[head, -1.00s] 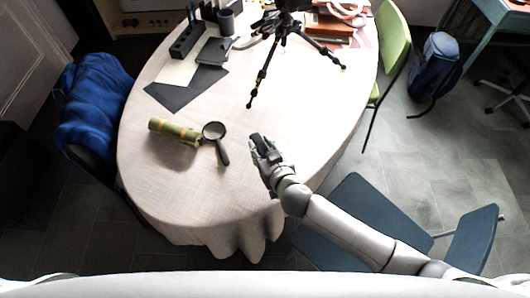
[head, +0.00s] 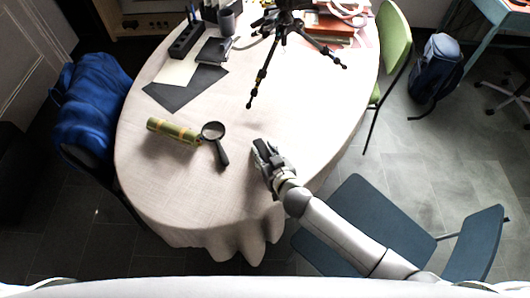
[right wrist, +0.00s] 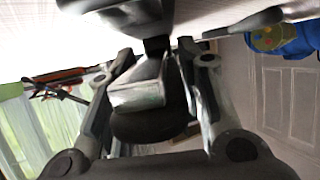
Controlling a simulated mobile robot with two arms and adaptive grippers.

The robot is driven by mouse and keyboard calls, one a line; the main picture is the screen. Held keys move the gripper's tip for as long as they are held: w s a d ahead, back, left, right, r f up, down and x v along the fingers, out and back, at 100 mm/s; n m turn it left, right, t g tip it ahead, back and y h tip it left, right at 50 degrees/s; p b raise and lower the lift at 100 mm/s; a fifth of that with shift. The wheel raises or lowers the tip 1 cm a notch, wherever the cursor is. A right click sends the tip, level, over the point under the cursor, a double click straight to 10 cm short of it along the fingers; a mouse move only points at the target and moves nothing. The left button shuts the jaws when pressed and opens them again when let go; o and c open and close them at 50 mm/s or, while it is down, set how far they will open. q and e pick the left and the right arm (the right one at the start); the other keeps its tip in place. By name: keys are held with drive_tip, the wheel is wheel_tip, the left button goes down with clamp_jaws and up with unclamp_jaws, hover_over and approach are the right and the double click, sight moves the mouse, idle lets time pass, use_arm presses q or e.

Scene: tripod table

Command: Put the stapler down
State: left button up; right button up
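The stapler (head: 261,147) is a small dark shape at the fingertips of my right gripper (head: 265,157), above or at the near right part of the table (head: 190,205). The head view does not settle whether it touches the cloth. In the right wrist view my right gripper (right wrist: 157,55) has its two fingers closed in around a dark part of the stapler (right wrist: 156,44). The gripper hides much of the stapler. My left gripper is not in view.
A magnifying glass (head: 221,153) and a green-yellow cylinder (head: 173,131) lie left of the gripper. A black tripod (head: 262,75) stands behind it. Dark sheets (head: 185,94) lie at the back left. A blue chair (head: 365,215) stands at the right. Cloth around the gripper is clear.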

drive_tip(key=shift+o, duration=1.2)
drive_tip(key=shift+r, duration=0.25)
drive_tip(key=p+v, duration=0.1)
drive_tip(key=v, duration=1.1)
